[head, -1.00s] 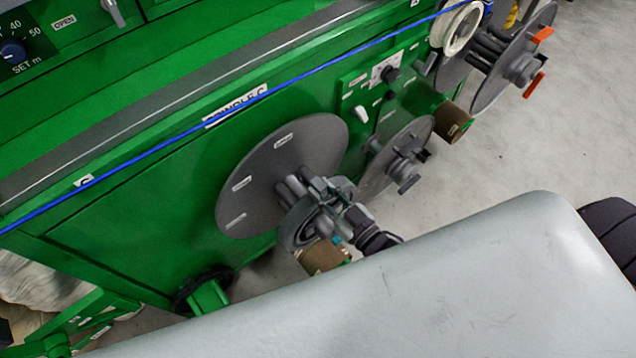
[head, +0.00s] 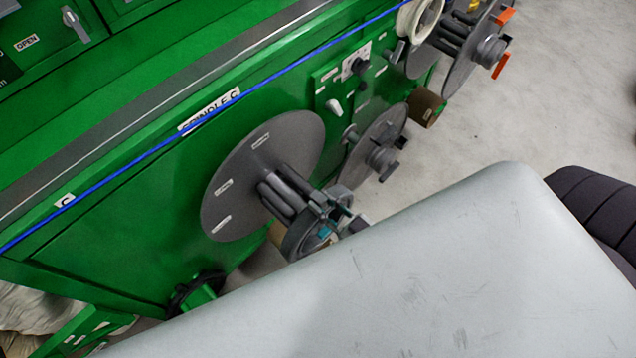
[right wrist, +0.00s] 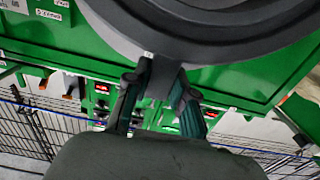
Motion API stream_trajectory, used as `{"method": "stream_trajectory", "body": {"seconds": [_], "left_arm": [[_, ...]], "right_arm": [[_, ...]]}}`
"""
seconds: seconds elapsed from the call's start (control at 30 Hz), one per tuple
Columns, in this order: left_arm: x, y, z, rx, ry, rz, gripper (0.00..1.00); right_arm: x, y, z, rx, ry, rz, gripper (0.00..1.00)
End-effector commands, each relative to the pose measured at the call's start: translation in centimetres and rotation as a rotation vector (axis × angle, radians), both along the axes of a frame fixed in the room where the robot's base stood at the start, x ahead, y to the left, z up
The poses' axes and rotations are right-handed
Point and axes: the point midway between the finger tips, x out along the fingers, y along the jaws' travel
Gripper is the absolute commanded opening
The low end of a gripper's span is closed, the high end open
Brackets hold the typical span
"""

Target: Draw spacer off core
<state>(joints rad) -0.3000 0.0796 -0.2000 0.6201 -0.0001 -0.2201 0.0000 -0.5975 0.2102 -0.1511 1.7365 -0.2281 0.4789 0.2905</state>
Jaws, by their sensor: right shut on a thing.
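The spacer (head: 296,240) is a dark grey ring at the outer end of the core (head: 285,195), whose several grey bars stick out from a large grey disc (head: 235,170). A clear length of bare core shows between disc and spacer. I cannot tell whether the ring is still around the bar ends or just clear of them. My right gripper (head: 335,210) is at the ring's outer side. In the right wrist view the fingers of my right gripper (right wrist: 159,80) are shut on a tab of the spacer (right wrist: 215,38). My left gripper is not in view.
The green machine (head: 120,230) stands behind the disc, with a blue cable (head: 150,155) along its front. A smaller disc (head: 375,150), a brown tube (head: 427,106) and another reel (head: 475,50) are to the right. Floor is open at the right.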

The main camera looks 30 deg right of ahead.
Motion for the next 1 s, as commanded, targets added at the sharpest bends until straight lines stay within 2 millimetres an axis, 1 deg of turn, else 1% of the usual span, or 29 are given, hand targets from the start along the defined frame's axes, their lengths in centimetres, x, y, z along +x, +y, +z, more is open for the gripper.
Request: {"method": "stream_trajectory", "body": {"seconds": [1.0], "left_arm": [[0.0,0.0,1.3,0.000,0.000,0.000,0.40]], "right_arm": [[-5.8,-2.1,0.1,0.000,0.001,0.000,0.00]]}}
